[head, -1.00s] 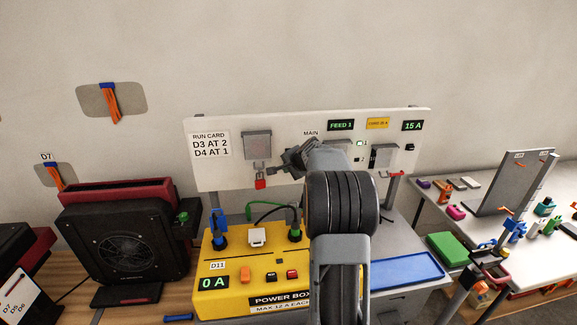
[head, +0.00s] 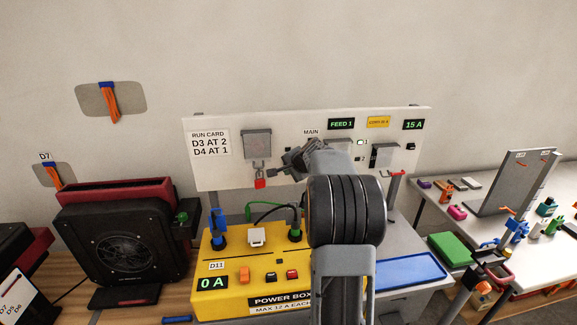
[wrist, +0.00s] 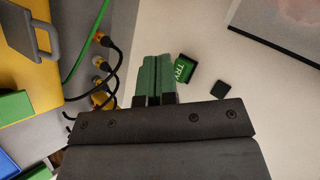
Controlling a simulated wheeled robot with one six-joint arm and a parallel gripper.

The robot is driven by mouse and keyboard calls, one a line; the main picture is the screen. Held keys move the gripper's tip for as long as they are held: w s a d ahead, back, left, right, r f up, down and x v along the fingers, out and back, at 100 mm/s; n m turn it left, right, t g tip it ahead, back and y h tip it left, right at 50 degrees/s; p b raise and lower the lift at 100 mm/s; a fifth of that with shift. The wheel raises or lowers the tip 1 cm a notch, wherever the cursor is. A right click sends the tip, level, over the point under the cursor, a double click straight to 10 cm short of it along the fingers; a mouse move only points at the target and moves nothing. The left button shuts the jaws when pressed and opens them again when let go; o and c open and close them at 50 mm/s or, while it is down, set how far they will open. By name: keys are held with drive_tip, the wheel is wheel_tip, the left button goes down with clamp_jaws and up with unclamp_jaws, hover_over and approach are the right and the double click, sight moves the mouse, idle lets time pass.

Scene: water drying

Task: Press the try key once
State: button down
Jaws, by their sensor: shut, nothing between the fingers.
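In the wrist view a small green-and-black label reading TRY (wrist: 183,68) lies on the pale panel, with a small black square key (wrist: 221,88) to its right. My gripper (wrist: 155,70) has its two green fingers together with nothing between them. The fingertips are just left of the label in the picture, apart from the black key. I cannot tell how far they are above the panel. In the head view my gripper (head: 274,171) is in front of the white panel (head: 222,174), below the MAIN label. My arm hides part of the panel, and I cannot make out the TRY label there.
A grey cover (head: 257,144) with a red padlock (head: 260,184) is left of my gripper. The yellow power box (head: 216,252), with plugs and cables, stands below. Right of my arm are another cover (head: 384,155), a red-tipped lever (head: 397,173) and a blue tray (head: 410,268).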

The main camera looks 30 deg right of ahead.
drive_tip(key=shift+s+a+b, duration=0.35)
drive_tip(key=shift+s+b, duration=0.1)
drive_tip(key=shift+s, duration=0.25)
drive_tip(key=shift+s+a+b, duration=0.3)
drive_tip(key=shift+s+b, duration=0.15)
drive_tip(key=shift+s, duration=0.3)
drive_tip(key=shift+s+a+b, duration=0.35)
drive_tip(key=shift+s+b, duration=0.1)
drive_tip(key=shift+s, duration=0.25)
drive_tip(key=shift+a+f, duration=0.1)
drive_tip(key=s+a+f+n+g+y, duration=0.1)
drive_tip(key=s+a+f+n+g, duration=0.25)
drive_tip(key=s+f, duration=0.2)
drive_tip(key=s+a+f+n+g, duration=0.2)
drive_tip(key=s+a+n, duration=1)
drive_tip(key=s+a, duration=0.6)
drive_tip(key=a, duration=0.3)
drive_tip(key=shift+a+f+n+g, duration=0.2)
drive_tip(key=shift+a+n+g, duration=0.15)
